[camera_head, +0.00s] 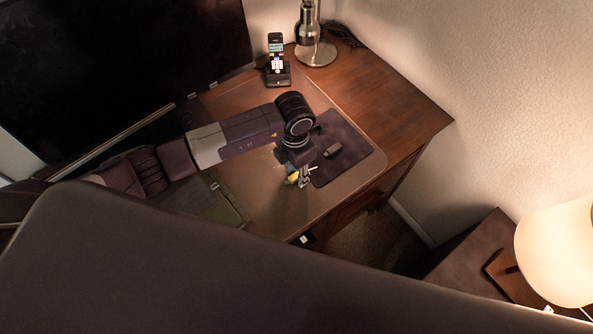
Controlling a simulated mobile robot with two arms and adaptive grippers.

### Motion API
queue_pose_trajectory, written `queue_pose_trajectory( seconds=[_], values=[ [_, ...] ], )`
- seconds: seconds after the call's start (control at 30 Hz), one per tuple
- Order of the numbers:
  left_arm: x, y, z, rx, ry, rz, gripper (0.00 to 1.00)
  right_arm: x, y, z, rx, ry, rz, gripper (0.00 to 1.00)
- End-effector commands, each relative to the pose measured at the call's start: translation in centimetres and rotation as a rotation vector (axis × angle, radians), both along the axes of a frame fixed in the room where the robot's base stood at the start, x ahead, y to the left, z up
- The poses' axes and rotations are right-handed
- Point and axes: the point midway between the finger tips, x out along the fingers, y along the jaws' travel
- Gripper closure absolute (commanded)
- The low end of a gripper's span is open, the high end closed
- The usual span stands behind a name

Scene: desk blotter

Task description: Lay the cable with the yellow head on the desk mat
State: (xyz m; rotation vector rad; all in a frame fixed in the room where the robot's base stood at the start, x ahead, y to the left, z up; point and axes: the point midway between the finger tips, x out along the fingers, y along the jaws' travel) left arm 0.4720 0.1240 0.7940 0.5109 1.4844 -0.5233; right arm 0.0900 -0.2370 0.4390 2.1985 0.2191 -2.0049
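The dark desk mat (352,165) lies on the desk near its front right part. My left arm reaches in from the left over the desk, and my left gripper (302,179) points down at the left edge of the mat. A small yellow piece (292,178), which looks like the cable's yellow head, shows right at the fingertips. Whether the fingers are closed on it is too small to tell. The rest of the cable is not clearly visible. My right gripper is not in view.
A small dark object, perhaps a mouse (332,151), lies on the mat. A phone in a dock (276,62) and a lamp base (316,53) stand at the back. A large dark monitor (110,60) is at left. The desk's right side (395,105) is clear.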

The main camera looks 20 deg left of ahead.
Motion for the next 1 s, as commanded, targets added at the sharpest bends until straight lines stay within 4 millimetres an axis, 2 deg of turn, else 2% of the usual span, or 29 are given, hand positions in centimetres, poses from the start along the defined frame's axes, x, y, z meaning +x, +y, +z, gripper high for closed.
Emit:
queue_pose_trajectory(
  seconds=[0.2,0.27,0.7,0.83,1.0],
  values=[
    [0.0,0.0,0.5,-0.001,0.001,0.000,0.68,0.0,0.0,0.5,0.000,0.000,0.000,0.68],
    [0.1,0.0,0.9,0.000,-0.002,0.000,0.68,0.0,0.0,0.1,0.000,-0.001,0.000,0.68],
    [-0.1,0.2,9.6,0.000,-0.005,-0.002,0.68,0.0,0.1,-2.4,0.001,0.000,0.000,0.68],
    [-0.1,0.1,11.4,-0.002,-0.002,0.000,0.68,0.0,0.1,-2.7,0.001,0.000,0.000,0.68],
    [-0.2,0.2,12.3,0.000,0.000,0.000,0.68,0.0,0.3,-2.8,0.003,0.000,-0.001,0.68]
  ],
)
